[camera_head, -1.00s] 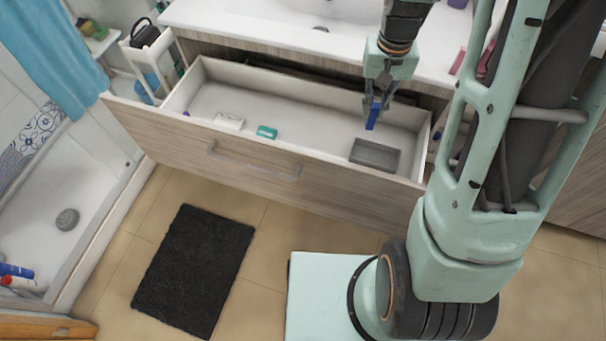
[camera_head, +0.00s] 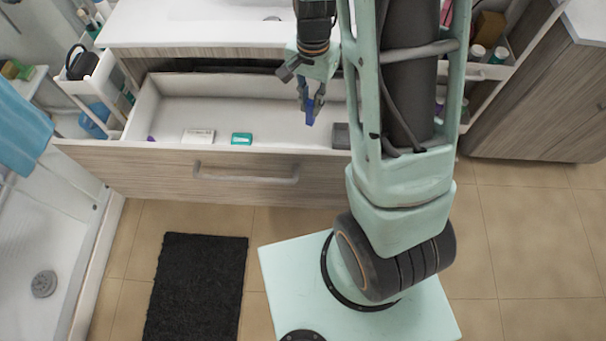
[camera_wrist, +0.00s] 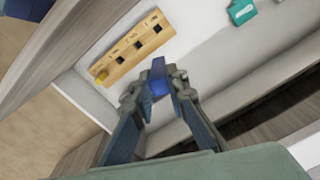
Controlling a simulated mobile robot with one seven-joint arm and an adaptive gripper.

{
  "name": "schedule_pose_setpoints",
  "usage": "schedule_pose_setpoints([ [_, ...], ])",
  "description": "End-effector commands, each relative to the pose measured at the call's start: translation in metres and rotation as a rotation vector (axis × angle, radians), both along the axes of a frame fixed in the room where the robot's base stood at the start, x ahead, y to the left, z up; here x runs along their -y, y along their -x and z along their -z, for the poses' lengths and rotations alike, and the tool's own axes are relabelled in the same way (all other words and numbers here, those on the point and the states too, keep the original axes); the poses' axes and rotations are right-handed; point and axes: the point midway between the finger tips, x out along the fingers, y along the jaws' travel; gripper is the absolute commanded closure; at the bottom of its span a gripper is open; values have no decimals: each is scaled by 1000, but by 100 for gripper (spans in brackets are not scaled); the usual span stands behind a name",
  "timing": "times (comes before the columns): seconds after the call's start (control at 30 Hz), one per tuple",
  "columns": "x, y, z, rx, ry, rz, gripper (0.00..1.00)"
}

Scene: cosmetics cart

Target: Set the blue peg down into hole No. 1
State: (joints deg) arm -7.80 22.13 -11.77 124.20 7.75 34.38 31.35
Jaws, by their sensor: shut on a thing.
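My gripper (camera_head: 311,96) is shut on the blue peg (camera_head: 310,114) above the open drawer (camera_head: 166,112). In the wrist view the blue peg (camera_wrist: 159,80) sits between the fingertips (camera_wrist: 161,90). A wooden block (camera_wrist: 131,50) with a row of dark square holes and small printed labels lies in the drawer, beyond the peg. The labels are too small to read surely, so I cannot tell which hole is No. 1. A yellow piece (camera_wrist: 102,77) is at the block's near-left end. The peg looks apart from the block. The block cannot be made out in the head view.
A teal box (camera_head: 241,139) and a white box (camera_head: 198,135) lie in the drawer to the left. A grey tray (camera_head: 340,138) is partly hidden behind my arm. The drawer walls and front edge stand around the space; the drawer floor between is mostly clear.

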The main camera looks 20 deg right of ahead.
Motion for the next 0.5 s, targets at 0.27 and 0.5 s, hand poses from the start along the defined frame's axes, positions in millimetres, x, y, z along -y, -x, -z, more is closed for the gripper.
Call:
schedule_pose_setpoints([
  [0.27,22,29,49,-2,4,734,100],
  [0.5,49,50,84,-1,6,1455,100],
])
